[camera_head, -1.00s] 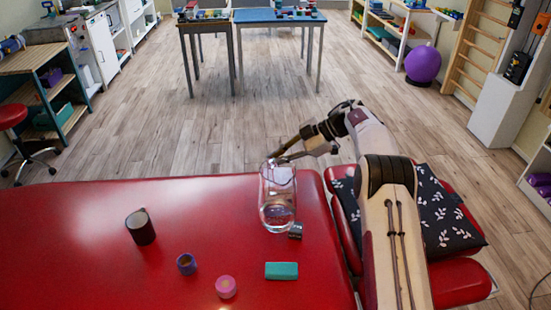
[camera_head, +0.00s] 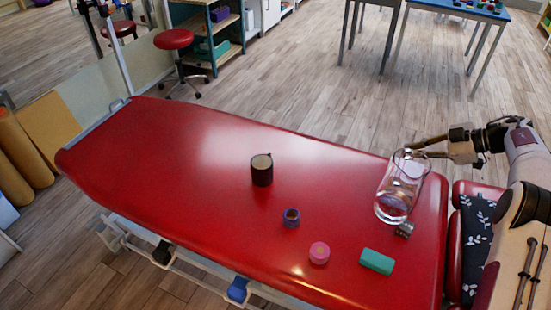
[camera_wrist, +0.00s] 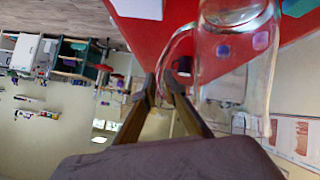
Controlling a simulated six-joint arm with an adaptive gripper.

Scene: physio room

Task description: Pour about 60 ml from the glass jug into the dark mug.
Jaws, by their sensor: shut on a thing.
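The glass jug (camera_head: 393,200) is at the right end of the red couch, with clear liquid low inside. It looks about upright; I cannot tell whether its base touches the couch. My gripper (camera_head: 424,146) is shut on the jug's handle near the top. In the wrist view, the handle (camera_wrist: 163,62) runs down to my fingers (camera_wrist: 163,92), and the glass body (camera_wrist: 230,70) is beside them. The dark mug (camera_head: 262,175) stands upright on the couch, well left of the jug. Its inside looks pale near the rim; its contents are unclear.
The red couch (camera_head: 180,150) also holds a purple-blue ring-like piece (camera_head: 291,217), a pink roll (camera_head: 319,252), a teal block (camera_head: 377,261) and a small grey metallic item (camera_head: 405,230) beside the jug's base. The couch surface between jug and mug is clear.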

